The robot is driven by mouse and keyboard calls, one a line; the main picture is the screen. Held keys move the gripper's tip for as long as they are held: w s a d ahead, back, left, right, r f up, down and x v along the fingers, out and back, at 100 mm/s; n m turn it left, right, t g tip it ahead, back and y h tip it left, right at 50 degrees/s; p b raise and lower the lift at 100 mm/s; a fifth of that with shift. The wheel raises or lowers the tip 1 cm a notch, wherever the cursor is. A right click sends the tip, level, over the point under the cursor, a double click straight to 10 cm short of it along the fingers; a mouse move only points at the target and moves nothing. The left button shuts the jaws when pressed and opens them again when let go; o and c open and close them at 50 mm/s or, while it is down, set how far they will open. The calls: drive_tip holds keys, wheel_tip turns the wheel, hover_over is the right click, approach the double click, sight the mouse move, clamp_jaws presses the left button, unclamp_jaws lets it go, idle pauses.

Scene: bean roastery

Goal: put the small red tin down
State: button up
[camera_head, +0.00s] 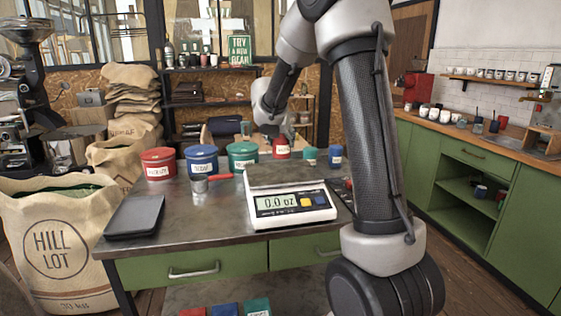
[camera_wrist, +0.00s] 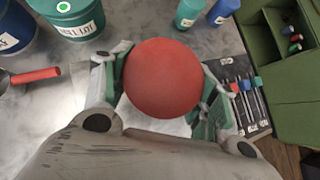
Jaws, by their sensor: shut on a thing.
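The small red tin (camera_head: 281,149) is upright in my gripper (camera_head: 275,133), between the large teal tin and the small teal tin. In the wrist view its round red lid (camera_wrist: 162,79) faces the camera, between the two fingers of my gripper (camera_wrist: 162,92). The fingers are shut on its sides. The tin is over the grey worktop (camera_head: 180,225); I cannot tell whether its base touches it.
Large red (camera_head: 158,165), blue (camera_head: 202,160) and teal (camera_head: 242,157) tins stand left; small teal (camera_head: 310,156) and blue (camera_head: 335,157) tins right. A scale (camera_head: 290,208) reading 0.0 oz stands in front. A red-handled scoop (camera_wrist: 36,75) and tool set (camera_wrist: 248,105) lie nearby.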

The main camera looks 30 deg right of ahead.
sight(281, 153)
drive_tip(key=shift+f, duration=2.8)
drive_tip(key=shift+f, duration=0.1)
drive_tip(key=shift+f, duration=0.1)
drive_tip(key=o, duration=1.1)
drive_tip(key=shift+c, duration=0.2)
